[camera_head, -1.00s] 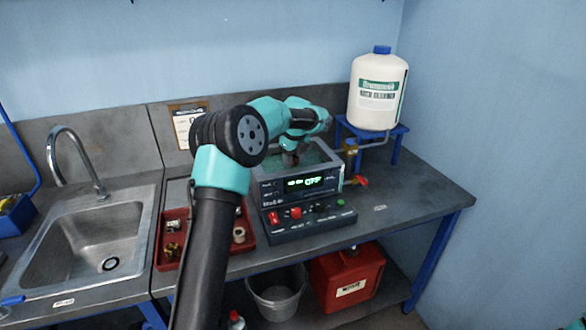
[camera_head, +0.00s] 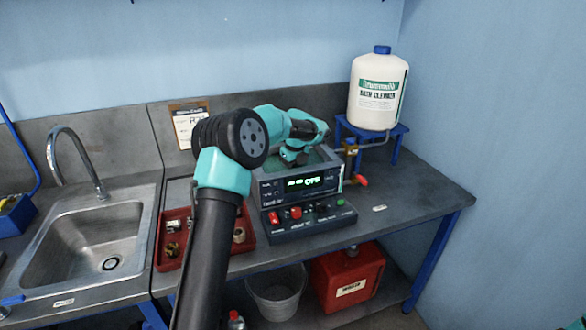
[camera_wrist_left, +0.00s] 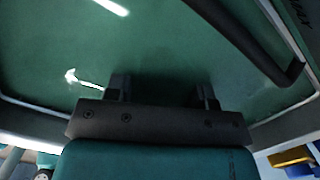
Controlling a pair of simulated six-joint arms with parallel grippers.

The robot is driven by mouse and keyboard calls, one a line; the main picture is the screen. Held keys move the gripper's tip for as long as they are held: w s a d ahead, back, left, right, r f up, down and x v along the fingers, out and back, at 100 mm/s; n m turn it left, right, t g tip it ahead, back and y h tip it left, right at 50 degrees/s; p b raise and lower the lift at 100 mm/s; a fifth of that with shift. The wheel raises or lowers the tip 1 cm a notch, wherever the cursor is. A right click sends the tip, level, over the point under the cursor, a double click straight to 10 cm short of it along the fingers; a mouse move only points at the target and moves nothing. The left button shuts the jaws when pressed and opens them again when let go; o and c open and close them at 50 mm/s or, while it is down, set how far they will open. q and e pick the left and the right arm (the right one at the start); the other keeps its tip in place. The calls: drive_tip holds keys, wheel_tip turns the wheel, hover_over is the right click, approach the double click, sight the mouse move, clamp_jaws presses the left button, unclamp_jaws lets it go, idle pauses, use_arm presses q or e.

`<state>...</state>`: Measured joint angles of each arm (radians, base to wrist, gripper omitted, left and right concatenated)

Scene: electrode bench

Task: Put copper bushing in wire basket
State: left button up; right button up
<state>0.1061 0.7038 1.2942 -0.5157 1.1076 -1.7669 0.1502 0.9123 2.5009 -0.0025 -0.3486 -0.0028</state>
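My left gripper (camera_head: 293,160) is down at the mouth of the bench bath (camera_head: 264,180) behind its control panel. In the left wrist view its two dark fingers (camera_wrist_left: 162,90) stand apart over a green, wet-looking surface, with nothing visible between them. I cannot make out a copper bushing in or below the gripper now. A dark bent bar (camera_wrist_left: 245,42) crosses the upper right of that view; I cannot tell if it belongs to the wire basket. The basket is not clearly seen in the head view.
A red tray (camera_head: 163,267) with small metal parts lies left of the bath, partly behind my arm. A sink (camera_head: 85,240) is further left. A white bottle (camera_head: 377,92) on a blue stand (camera_head: 400,132) rises at the right. The bench right of the panel is mostly clear.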

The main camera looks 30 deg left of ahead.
use_arm(q)
drive_tip(key=shift+o, duration=1.3)
wheel_tip(320, 180, up, 12)
drive_tip(key=d, duration=0.1)
drive_tip(key=shift+s+d+r, duration=0.15)
drive_tip(key=shift+s+d, duration=0.05)
